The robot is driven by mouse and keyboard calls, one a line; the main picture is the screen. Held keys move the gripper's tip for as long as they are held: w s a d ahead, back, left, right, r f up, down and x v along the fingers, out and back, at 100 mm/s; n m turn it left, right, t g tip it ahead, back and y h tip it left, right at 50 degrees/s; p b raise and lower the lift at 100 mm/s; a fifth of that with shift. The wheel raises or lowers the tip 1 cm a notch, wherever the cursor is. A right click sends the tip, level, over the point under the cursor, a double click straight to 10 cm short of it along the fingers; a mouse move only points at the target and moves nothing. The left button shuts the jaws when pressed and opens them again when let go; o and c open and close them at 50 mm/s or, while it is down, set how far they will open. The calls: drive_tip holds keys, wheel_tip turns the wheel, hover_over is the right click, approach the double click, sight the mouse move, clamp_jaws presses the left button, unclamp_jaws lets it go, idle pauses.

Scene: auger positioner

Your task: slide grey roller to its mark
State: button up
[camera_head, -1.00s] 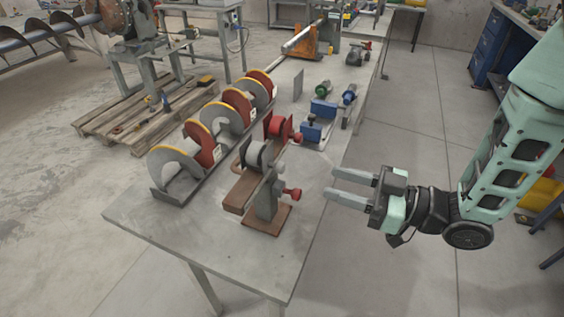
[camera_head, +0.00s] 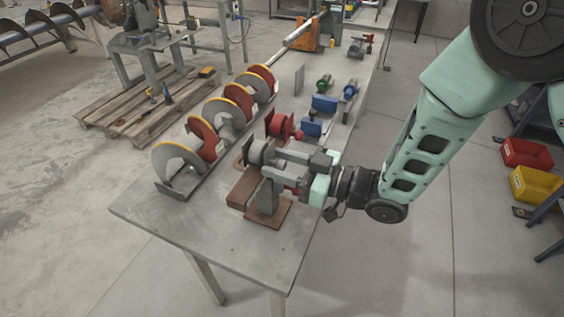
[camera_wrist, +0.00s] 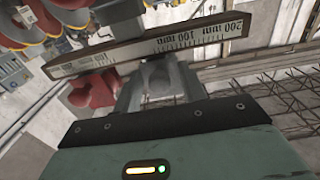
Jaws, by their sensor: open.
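The grey roller (camera_head: 257,151) sits on the brown-based positioner stand near the front of the table in the head view, between the red roller (camera_head: 281,125) and the grey upright post (camera_head: 266,195). My gripper (camera_head: 269,163) is open, reaching in from the right, with its fingertips close beside the grey roller. I cannot tell whether they touch it. In the wrist view a scale bar (camera_wrist: 180,42) marked 100 mm and 200 mm crosses the picture. Red parts (camera_wrist: 95,88) show at its left. The grey roller cannot be made out clearly there.
A row of red and grey auger flights (camera_head: 207,138) with yellow edges stands left of the stand. Blue blocks (camera_head: 323,104) and a green-ended part (camera_head: 324,84) lie behind. The table's front surface (camera_head: 190,225) is clear.

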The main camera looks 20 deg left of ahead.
clamp_jaws()
drive_tip(key=s+b, duration=0.1)
drive_tip(key=s, duration=0.4)
drive_tip(key=shift+a, duration=0.2)
unclamp_jaws()
drive_tip(key=s+d+b, duration=0.1)
drive_tip(key=d+b, duration=0.2)
drive_tip(key=d, duration=1.4)
drive_tip(key=shift+s+d+b, duration=0.2)
drive_tip(key=shift+b, duration=0.1)
